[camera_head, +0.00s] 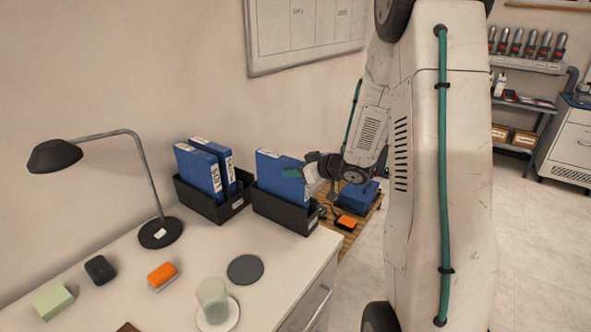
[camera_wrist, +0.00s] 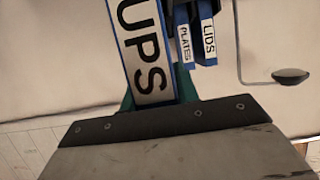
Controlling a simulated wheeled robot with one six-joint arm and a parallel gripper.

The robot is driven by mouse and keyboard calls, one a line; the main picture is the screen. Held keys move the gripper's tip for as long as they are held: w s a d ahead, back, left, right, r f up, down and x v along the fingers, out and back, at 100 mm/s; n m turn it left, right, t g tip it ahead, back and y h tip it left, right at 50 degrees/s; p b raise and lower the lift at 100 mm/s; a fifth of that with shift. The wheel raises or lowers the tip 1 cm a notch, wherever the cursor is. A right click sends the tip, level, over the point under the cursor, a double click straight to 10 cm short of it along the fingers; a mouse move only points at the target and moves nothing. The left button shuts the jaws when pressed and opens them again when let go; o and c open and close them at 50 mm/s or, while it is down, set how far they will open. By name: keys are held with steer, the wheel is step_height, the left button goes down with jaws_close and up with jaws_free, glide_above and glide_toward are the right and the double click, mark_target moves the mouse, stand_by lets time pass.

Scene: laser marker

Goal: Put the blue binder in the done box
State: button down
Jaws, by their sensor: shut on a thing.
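A blue binder (camera_head: 272,172) stands in or just over the right black box (camera_head: 282,211) on the desk; the box wall hides its bottom. In the wrist view, its white spine label (camera_wrist: 145,50) reads "UPS". My gripper (camera_head: 294,172) is shut on this binder from the right, with its teal fingers on either side of the spine. Two more blue binders (camera_head: 204,170) stand tilted in the left black box (camera_head: 212,206). The wrist view shows two binders beyond the held one, labelled "PLATES" (camera_wrist: 185,45) and "LIDS" (camera_wrist: 208,40). The box labels are too small to read.
A black desk lamp (camera_head: 160,232) stands left of the boxes. A grey round coaster (camera_head: 245,269), a cup (camera_head: 212,298), an orange block (camera_head: 162,275), a dark block (camera_head: 99,269) and a green block (camera_head: 53,301) lie in front. A blue case (camera_head: 358,196) stands beyond the desk.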

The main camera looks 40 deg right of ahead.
steer(key=c, duration=1)
jaws_free()
steer(key=shift+c, duration=0.2)
steer(key=shift+r, duration=0.1)
steer(key=v, duration=1.2)
step_height(320, 180, up, 9)
steer(key=a+m+g+h, duration=0.3)
steer(key=m+h, duration=0.1)
steer(key=h, duration=0.5)
steer(key=s+a+g+y, duration=0.2)
steer(key=s+a+g, duration=0.2)
steer(key=s+a, duration=0.6)
steer(key=s+a+g+y, duration=0.2)
steer(key=s+a+g, duration=0.2)
steer(key=s+a, duration=0.5)
steer(key=s, duration=0.5)
steer(key=shift+s+a+r+g, duration=0.25)
steer(key=shift+a+g, duration=0.05)
steer(key=shift+a, duration=0.1)
